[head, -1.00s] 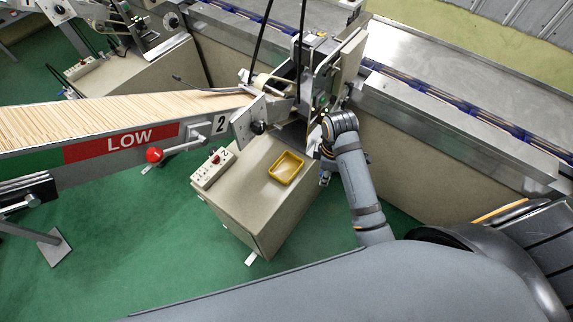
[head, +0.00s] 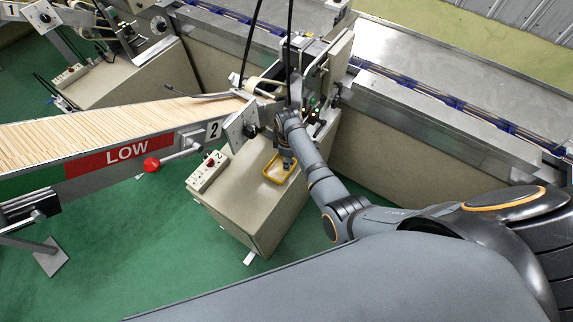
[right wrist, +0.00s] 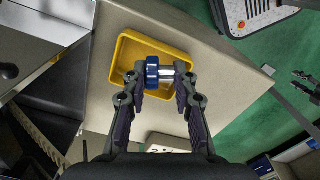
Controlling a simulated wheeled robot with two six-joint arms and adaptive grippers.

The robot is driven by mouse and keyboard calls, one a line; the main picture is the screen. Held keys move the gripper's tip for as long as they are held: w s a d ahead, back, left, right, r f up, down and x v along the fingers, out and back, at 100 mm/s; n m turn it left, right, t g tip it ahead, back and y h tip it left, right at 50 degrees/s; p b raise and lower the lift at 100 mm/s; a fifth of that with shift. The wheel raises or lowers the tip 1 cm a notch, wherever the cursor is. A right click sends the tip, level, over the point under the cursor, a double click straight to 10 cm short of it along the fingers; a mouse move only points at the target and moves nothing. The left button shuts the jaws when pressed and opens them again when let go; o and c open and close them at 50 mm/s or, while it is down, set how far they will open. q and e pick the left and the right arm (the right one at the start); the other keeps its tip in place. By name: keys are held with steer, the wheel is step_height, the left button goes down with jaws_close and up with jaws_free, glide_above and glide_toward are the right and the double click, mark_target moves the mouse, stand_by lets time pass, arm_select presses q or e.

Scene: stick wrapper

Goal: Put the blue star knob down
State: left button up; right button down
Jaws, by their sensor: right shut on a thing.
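The blue star knob (right wrist: 153,72) with its silver shaft is between the fingers of my right gripper (right wrist: 160,82) in the right wrist view. The gripper is shut on it. The knob is in line with the yellow tray (right wrist: 121,50), which lies behind it in that view. I cannot tell the exact height of the knob above the tray floor. In the head view my right gripper (head: 288,162) points down at the yellow tray (head: 267,180) on the beige cabinet top, and the knob is not clearly visible there.
A white control box (head: 207,172) stands on the cabinet (head: 265,222) left of the tray. A lever with a red ball (head: 151,165) and the stick chute (head: 120,120) lie farther left. The machine head (head: 310,75) rises behind my right arm.

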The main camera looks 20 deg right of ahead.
steer(key=shift+w+a+f, duration=0.1)
steer(key=shift+w+f, duration=0.1)
steer(key=shift+f, duration=0.8)
steer(key=shift+w+a+f, duration=0.1)
steer(key=shift+w+f, duration=0.05)
steer(key=shift+f, duration=0.8)
steer(key=shift+s, duration=0.1)
steer(key=shift+f+b, duration=0.15)
steer(key=shift+b, duration=0.2)
steer(key=c, duration=1.1)
jaws_free()
steer(key=shift+o, duration=0.2)
